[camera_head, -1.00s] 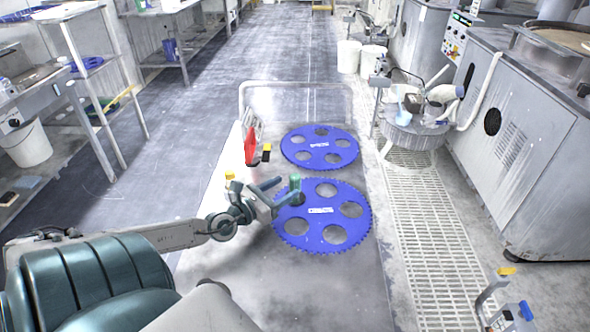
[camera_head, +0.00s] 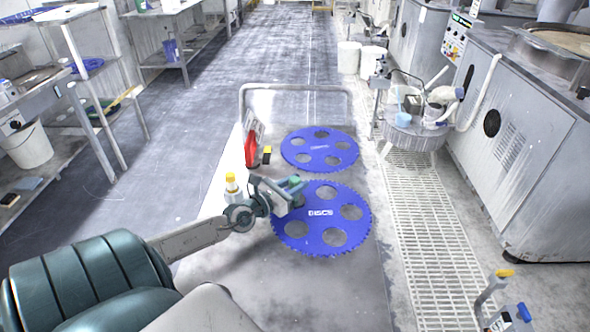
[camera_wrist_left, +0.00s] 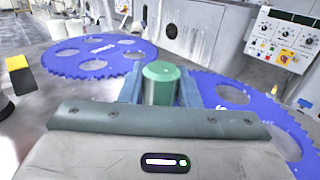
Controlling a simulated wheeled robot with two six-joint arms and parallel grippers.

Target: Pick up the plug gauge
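The plug gauge appears to be the green cylinder (camera_wrist_left: 161,84). In the left wrist view it sits between the two blue-grey fingers of my left gripper (camera_wrist_left: 160,92), which appear to press on its sides. In the head view my left gripper (camera_head: 294,186) is over the left edge of the near blue toothed disc (camera_head: 322,238). The green cylinder is hard to make out from the fingers there. Its lower end is hidden in both views. My right gripper is not in view.
A second blue toothed disc (camera_head: 340,160) lies behind on the same grey surface. A red stand (camera_head: 251,150), a yellow-and-black block (camera_head: 267,155) and a yellow-capped bottle (camera_head: 232,187) stand left of the discs. Polishing machines (camera_head: 545,150) stand at right.

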